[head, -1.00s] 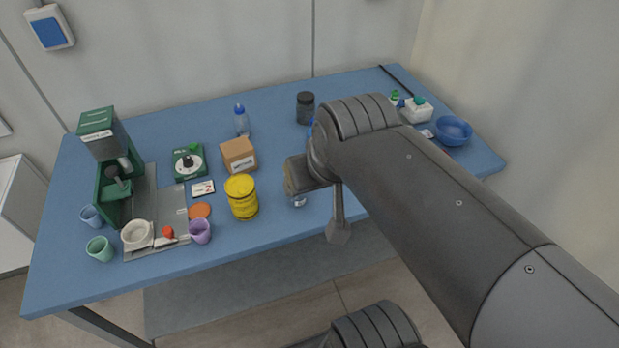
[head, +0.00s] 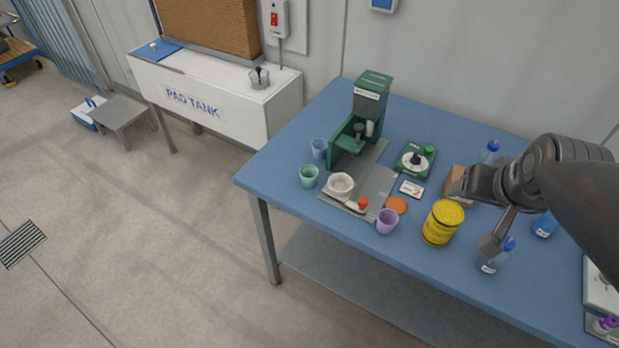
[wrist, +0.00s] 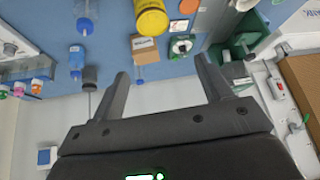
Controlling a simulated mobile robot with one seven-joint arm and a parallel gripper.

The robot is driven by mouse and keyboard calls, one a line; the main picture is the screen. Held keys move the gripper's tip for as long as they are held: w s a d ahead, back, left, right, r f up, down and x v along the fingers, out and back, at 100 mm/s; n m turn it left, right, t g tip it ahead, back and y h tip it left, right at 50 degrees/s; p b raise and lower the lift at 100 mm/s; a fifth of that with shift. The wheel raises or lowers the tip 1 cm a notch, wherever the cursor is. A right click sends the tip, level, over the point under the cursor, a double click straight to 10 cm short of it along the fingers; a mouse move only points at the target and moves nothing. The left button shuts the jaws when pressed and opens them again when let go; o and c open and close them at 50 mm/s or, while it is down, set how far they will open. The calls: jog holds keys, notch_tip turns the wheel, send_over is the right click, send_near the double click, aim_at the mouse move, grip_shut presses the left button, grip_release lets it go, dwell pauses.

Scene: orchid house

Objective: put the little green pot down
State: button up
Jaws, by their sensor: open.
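The little green pot (head: 309,176) stands upright on the blue table (head: 262,172), near its left front edge in the head view. My gripper (head: 478,212) is open and empty over the table's right part, well to the right of the green pot. Both spread fingers show in the wrist view (wrist: 163,70); I cannot make out the green pot there.
A green press-like stand (head: 372,92), purple pot (head: 387,221), yellow tin (head: 443,222), dial device (head: 415,160), cardboard box (head: 458,184) and clear bottles share the table. The PAD TANK (head: 214,104) stands behind left.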

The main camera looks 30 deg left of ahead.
jog(key=w+a+f+n+y, duration=0.1)
jog(key=w+a+f, duration=0.15)
jog(key=a, duration=0.25)
jog(key=w+a+f+n, duration=0.1)
jog(key=w+a, duration=0.2)
jog(key=a, duration=0.3)
jog(key=n+y, duration=0.2)
jog(key=n, duration=0.2)
send_near(307, 173)
jog(key=w+f, duration=0.1)
jog(key=f, duration=0.1)
jog(key=shift+w+a+f, duration=0.15)
jog(key=shift+w+f, duration=0.1)
jog(key=shift+w, duration=0.15)
jog(key=shift+a+x, duration=0.2)
jog(key=shift+x, duration=1.25)
jog(key=shift+a+x, duration=0.15)
jog(key=shift+x, duration=1.3)
jog(key=shift+s+r, duration=0.1)
jog(key=shift+s, duration=0.05)
jog(key=c, duration=1.1)
